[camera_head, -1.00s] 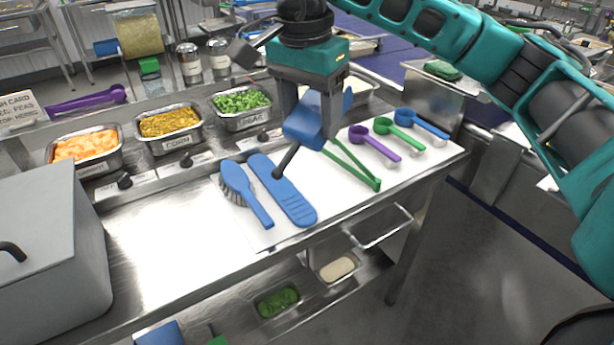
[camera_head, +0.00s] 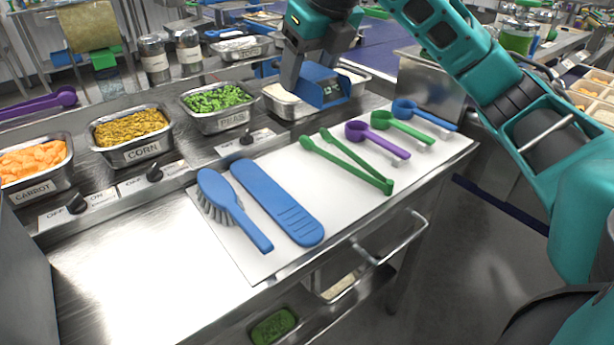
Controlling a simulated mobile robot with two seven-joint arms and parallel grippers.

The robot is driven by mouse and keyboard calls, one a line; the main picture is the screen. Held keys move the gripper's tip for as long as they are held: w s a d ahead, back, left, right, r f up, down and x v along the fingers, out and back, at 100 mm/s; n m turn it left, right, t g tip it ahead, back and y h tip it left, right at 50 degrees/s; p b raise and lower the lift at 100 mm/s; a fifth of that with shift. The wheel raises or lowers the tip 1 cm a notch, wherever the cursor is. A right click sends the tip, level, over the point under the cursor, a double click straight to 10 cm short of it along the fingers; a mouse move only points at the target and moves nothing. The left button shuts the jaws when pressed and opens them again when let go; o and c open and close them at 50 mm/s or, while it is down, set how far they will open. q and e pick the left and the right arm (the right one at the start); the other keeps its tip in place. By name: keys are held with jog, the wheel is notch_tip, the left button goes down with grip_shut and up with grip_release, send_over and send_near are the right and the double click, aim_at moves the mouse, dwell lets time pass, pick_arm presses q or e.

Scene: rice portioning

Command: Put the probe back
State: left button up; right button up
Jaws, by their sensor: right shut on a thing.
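The probe (camera_head: 321,91) is a blue block with a small dark display on its side. My right gripper (camera_head: 308,72) is shut on it. The gripper holds it at the back of the counter, in front of a metal pan of white contents (camera_head: 283,106) that it partly overlaps. The probe's dark stem cannot be seen now, so I cannot tell where its tip is. My left gripper is not in view.
A white mat (camera_head: 270,255) carries a blue brush (camera_head: 220,192), a blue paddle (camera_head: 275,203), green tongs (camera_head: 350,158) and several coloured scoops. Pans of carrot (camera_head: 38,182), corn (camera_head: 128,157) and peas (camera_head: 220,122) stand left. Bare steel lies front left.

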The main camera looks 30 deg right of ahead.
notch_tip(320, 180, down, 14)
jog(key=shift+f+b, duration=0.2)
jog(key=shift+b, duration=1)
notch_tip(320, 180, down, 4)
jog(key=shift+f+b, duration=0.2)
jog(key=shift+b, duration=0.15)
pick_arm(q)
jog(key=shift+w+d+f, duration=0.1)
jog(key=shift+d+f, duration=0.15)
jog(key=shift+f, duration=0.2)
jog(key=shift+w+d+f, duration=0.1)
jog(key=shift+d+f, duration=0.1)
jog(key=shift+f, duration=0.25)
pick_arm(e)
jog(key=shift+r, duration=0.1)
jog(key=o, duration=1.1)
jog(key=shift+c, duration=0.2)
pick_arm(q)
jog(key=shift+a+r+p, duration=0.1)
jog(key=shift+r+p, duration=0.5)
jog(key=shift+p, duration=0.3)
pick_arm(e)
jog(key=v, duration=1.2)
